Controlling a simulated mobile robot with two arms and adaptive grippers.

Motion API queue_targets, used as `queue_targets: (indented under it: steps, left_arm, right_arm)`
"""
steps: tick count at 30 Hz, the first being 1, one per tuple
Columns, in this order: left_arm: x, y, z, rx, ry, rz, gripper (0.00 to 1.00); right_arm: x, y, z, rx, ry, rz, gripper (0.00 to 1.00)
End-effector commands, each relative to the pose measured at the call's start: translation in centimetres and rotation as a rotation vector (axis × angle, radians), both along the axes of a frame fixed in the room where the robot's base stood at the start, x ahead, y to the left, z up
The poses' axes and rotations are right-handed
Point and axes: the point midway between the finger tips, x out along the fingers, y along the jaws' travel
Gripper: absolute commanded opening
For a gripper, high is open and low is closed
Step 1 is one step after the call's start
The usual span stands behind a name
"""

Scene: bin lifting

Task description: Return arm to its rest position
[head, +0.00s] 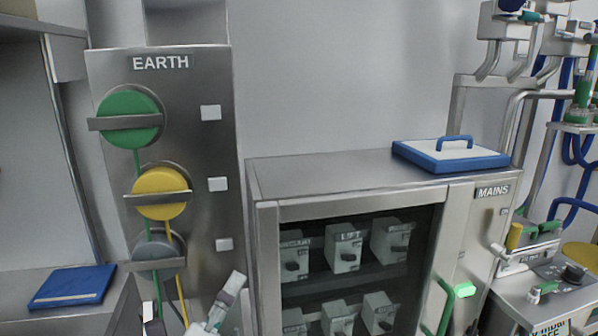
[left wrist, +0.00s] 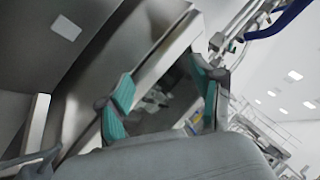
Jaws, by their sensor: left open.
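My left gripper (left wrist: 160,95) shows in the left wrist view with its two teal-padded fingers spread apart and nothing between them. The fingers point toward a grey metal cabinet edge and a dark opening, seen tilted. In the head view, pale parts of my left arm and gripper (head: 222,303) show at the bottom edge, in front of the EARTH panel (head: 115,75) and left of the MAINS cabinet (head: 320,172). The rest of the arm is cut off below the picture. My right gripper is not in view.
The EARTH panel carries green (head: 130,108), yellow (head: 160,184) and grey (head: 158,250) round knobs. A blue-and-white lidded tray (head: 450,155) sits on the cabinet. A blue flat item (head: 72,287) lies on the left counter. Pipes and blue hoses (head: 565,120) crowd the right.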

Motion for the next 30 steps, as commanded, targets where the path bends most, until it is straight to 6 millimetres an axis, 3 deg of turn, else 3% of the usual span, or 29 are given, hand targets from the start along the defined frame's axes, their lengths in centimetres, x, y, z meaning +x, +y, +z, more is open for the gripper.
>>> queue_targets:
  steps: [3, 6, 9, 12, 18, 26, 30]
  left_arm:
    - [-1.0, 5.3, -6.9, -0.459, 0.412, 0.167, 0.66]
    - [-3.8, 8.3, -13.4, -0.789, 0.707, 0.323, 0.66]
    - [-8.0, 9.7, -18.9, -1.051, 0.944, 0.482, 0.66]
    - [-12.0, 10.2, -22.6, -1.235, 1.111, 0.619, 0.66]
    - [-18.9, 10.0, -26.8, -1.468, 1.332, 0.849, 0.66]
    - [-27.0, 9.0, -29.2, -1.66, 1.533, 1.131, 0.66]
    - [-25.4, 8.9, -33.4, -1.642, 1.536, 1.135, 0.66]
  right_arm:
    - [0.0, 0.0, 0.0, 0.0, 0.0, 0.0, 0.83]
    - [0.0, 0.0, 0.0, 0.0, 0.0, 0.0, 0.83]
    - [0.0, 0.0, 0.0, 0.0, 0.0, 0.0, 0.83]
    - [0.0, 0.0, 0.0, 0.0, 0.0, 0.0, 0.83]
    - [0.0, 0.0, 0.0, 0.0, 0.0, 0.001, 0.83]
    - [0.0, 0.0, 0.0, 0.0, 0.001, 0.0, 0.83]
    - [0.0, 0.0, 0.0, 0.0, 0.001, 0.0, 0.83]
